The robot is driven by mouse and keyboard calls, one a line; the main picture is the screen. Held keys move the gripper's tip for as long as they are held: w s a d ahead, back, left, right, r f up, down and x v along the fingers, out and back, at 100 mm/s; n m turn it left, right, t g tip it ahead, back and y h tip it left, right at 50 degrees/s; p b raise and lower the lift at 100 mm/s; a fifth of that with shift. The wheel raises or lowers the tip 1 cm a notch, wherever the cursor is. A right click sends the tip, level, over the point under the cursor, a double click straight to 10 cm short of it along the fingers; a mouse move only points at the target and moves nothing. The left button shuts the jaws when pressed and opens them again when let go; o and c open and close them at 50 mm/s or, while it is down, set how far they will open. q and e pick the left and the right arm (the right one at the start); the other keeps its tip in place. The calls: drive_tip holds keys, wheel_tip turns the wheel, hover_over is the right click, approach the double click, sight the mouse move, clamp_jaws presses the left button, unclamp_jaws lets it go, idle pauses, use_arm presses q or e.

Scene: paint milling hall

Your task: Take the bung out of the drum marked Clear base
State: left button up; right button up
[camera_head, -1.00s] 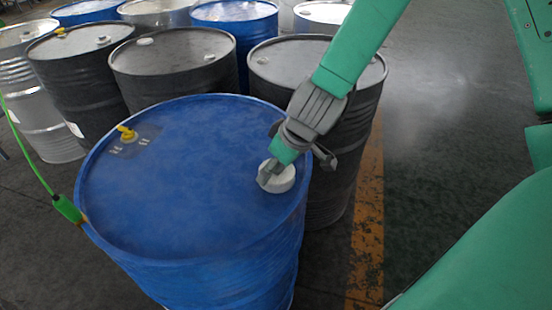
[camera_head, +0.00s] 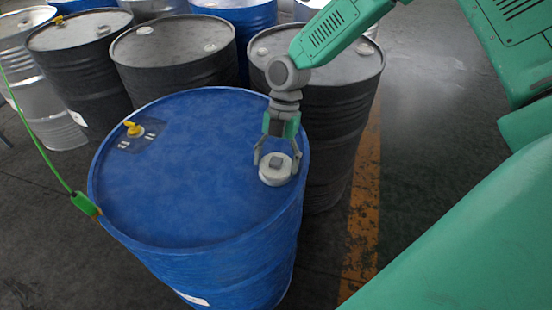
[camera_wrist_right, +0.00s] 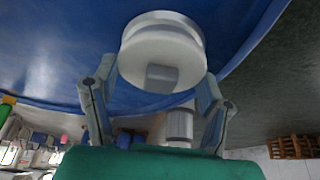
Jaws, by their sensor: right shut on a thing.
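A blue drum (camera_head: 190,190) stands in front in the head view. A round white bung (camera_head: 272,181) with a grey raised block on top is at the right side of its lid. My right gripper (camera_head: 277,165) points down with its fingers on both sides of the bung, shut on it. In the right wrist view the bung (camera_wrist_right: 150,45) lies between the two fingers (camera_wrist_right: 158,85). I cannot tell whether it is clear of the lid. A white label (camera_head: 191,298) low on the drum is unreadable, so I cannot confirm "Clear base". My left gripper is not in view.
A yellow fitting (camera_head: 133,128) sits on the lid's left. A green clamp with a cable (camera_head: 84,203) grips the left rim. Dark drums (camera_head: 172,50) stand close behind, one (camera_head: 340,120) at the right. Open floor with a yellow line (camera_head: 362,230) lies right.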

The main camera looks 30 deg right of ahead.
drive_tip(key=shift+s+f+n, duration=0.1)
drive_tip(key=shift+f+n, duration=0.1)
drive_tip(key=shift+n, duration=0.1)
drive_tip(key=o, duration=1.2)
drive_tip(key=shift+c, duration=0.2)
drive_tip(key=shift+o, duration=0.4)
drive_tip(key=shift+w+d, duration=0.1)
drive_tip(key=shift+w, duration=0.1)
drive_tip(key=shift+r, duration=0.1)
drive_tip(key=v, duration=1.1)
drive_tip(key=shift+w+r, duration=0.25)
drive_tip(key=shift+w, duration=0.05)
drive_tip(key=shift+d, duration=0.1)
